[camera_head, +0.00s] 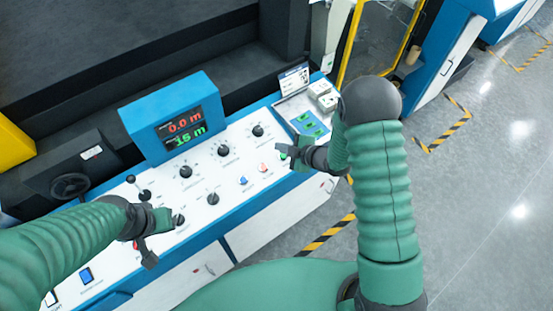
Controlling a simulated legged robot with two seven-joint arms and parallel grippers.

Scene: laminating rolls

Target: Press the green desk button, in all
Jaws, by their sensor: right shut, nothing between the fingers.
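The control desk (222,181) has a sloped white top with a blue edge, black knobs and coloured buttons. My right gripper (284,153) is shut and empty, low over the right part of the desk, just right of an orange-red button (263,168) and a blue button (243,180). I cannot make out a separate green desk button; the gripper's green tip covers that spot, and contact cannot be told. My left gripper (156,239) is over the left part of the desk, near a black knob (178,219); its finger gap is unclear.
A blue display box (174,114) reading 0.0 m and 15 m stands at the desk's back. A small panel with green patches (308,123) lies at the right end. A black handwheel (70,186) is at left. Open grey floor (470,190) is at right.

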